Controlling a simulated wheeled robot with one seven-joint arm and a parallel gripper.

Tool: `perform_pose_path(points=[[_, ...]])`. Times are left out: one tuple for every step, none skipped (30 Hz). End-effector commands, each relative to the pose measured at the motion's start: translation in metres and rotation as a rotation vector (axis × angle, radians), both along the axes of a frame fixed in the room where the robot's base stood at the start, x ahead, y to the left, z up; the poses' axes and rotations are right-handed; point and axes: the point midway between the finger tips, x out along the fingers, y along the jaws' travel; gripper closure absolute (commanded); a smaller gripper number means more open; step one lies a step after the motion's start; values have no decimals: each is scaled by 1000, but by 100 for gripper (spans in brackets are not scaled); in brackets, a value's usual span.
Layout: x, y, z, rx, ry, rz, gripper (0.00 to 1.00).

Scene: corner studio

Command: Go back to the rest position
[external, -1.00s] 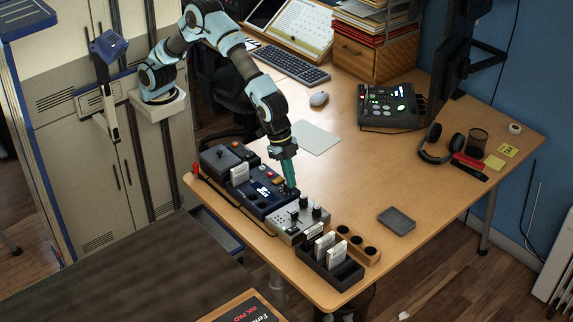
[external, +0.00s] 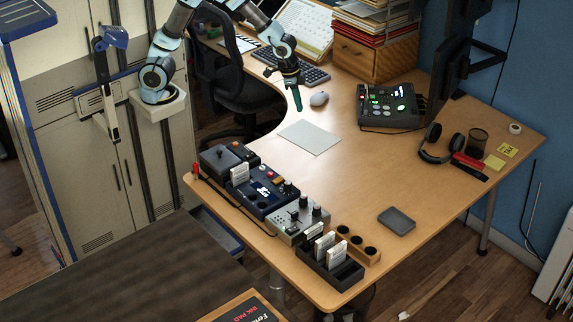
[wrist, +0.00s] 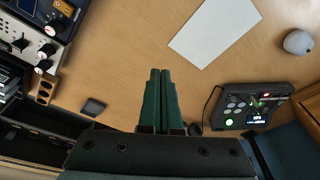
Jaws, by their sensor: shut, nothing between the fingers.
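My gripper (external: 297,101) is shut and empty, its green fingers pointing down above the desk near the mouse (external: 319,99) and the keyboard (external: 291,65). In the wrist view the two green fingertips (wrist: 159,72) lie side by side with nothing between them. My arm is raised, and its upper part runs out of the top of the external view.
Boxy control panels (external: 262,190) line the desk's near left edge, beside a black card holder (external: 330,267). A pale sheet (external: 309,137) lies mid-desk. A black console (external: 389,106) and headphones (external: 434,146) are farther right. An office chair (external: 226,80) stands behind.

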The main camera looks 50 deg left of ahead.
Motion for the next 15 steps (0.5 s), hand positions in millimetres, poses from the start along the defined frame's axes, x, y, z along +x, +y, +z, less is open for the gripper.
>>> perform_pose_path(points=[[14, 39, 2, 4, 4, 78, 100], [20, 60, 2, 7, 9, 120, 100], [26, 89, 2, 9, 14, 179, 100], [28, 110, 2, 11, 19, 223, 100], [30, 132, 2, 13, 23, 268, 100], [31, 161, 2, 14, 29, 331, 100], [30, 183, 2, 15, 34, 377, 100], [27, 205, 1, 16, 38, 425, 100], [22, 232, 0, 17, 46, 487, 100], [17, 250, -1, 15, 51, 531, 100], [12, 267, -2, 16, 55, 573, 100], [4, 287, -3, 15, 63, 624, 100], [-2, 300, -4, 15, 66, 658, 100], [-7, 311, -5, 14, 70, 690, 100], [-15, 323, -6, 13, 74, 726, 100]])
